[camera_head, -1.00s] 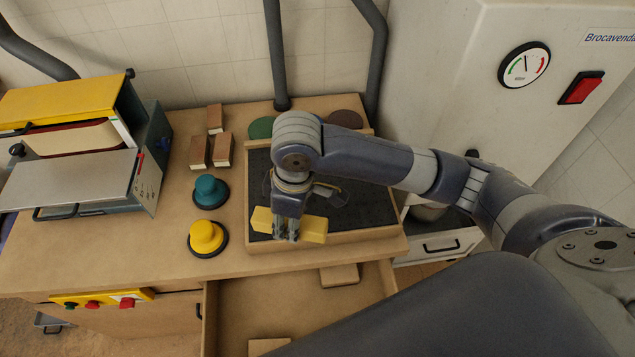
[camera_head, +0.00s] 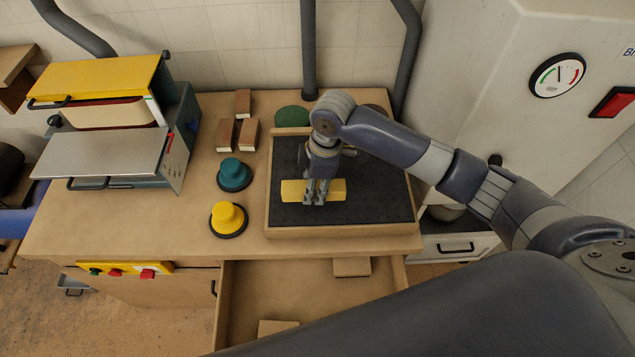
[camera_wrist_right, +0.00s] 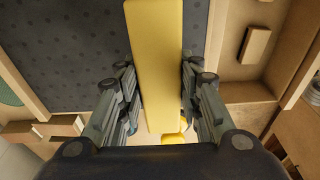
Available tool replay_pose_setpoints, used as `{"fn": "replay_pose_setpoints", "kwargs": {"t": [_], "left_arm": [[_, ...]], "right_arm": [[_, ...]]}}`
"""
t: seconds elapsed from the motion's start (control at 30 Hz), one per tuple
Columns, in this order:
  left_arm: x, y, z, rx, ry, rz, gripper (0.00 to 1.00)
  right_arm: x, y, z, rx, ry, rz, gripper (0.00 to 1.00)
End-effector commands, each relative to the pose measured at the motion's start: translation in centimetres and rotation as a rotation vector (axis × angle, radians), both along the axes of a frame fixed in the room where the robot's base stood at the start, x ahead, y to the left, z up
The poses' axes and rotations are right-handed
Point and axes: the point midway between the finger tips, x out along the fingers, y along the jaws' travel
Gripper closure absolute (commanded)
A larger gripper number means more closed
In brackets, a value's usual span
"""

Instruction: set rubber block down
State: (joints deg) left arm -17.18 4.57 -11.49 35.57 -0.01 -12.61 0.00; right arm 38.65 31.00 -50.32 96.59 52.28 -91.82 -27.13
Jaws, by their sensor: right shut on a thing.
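The yellow rubber block (camera_head: 335,190) is a long bar lying crosswise in the head view. My right gripper (camera_head: 315,198) is shut on its middle, and both ends stick out on either side of the fingers. In the right wrist view the block (camera_wrist_right: 158,50) runs between the two fingers of the gripper (camera_wrist_right: 160,95). The block is over the dark perforated bed of a wood-framed tray (camera_head: 345,232), towards its front left. I cannot tell whether it touches the bed. My left gripper is not in view.
A yellow knob (camera_head: 228,217) and a teal knob (camera_head: 234,174) stand left of the tray. An open drawer (camera_head: 300,290) is in front. The tray's right side is clear.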

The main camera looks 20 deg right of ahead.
Motion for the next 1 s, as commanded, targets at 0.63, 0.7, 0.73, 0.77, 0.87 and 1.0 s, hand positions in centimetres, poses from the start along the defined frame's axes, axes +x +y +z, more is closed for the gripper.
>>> {"fn": "replay_pose_setpoints", "kwargs": {"t": [0.63, 0.7, 0.73, 0.77, 0.87, 1.0], "left_arm": [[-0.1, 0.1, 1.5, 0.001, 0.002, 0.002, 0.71], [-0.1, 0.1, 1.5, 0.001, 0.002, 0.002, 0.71], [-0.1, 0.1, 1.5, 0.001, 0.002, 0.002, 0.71], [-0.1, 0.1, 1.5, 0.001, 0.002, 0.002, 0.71], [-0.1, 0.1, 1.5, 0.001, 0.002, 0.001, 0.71], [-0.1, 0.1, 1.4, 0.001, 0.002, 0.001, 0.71]], "right_arm": [[2.1, -1.3, -3.7, 0.001, -0.001, 0.001, 0.96], [2.1, -1.3, -3.8, 0.001, -0.001, 0.001, 0.96], [2.1, -1.3, -3.8, 0.001, -0.001, 0.001, 0.96], [2.1, -1.3, -3.8, 0.001, -0.001, 0.001, 0.96], [2.1, -1.3, -3.9, 0.001, 0.000, 0.001, 0.96], [2.1, -1.3, -4.1, 0.000, 0.001, 0.001, 0.53]]}}
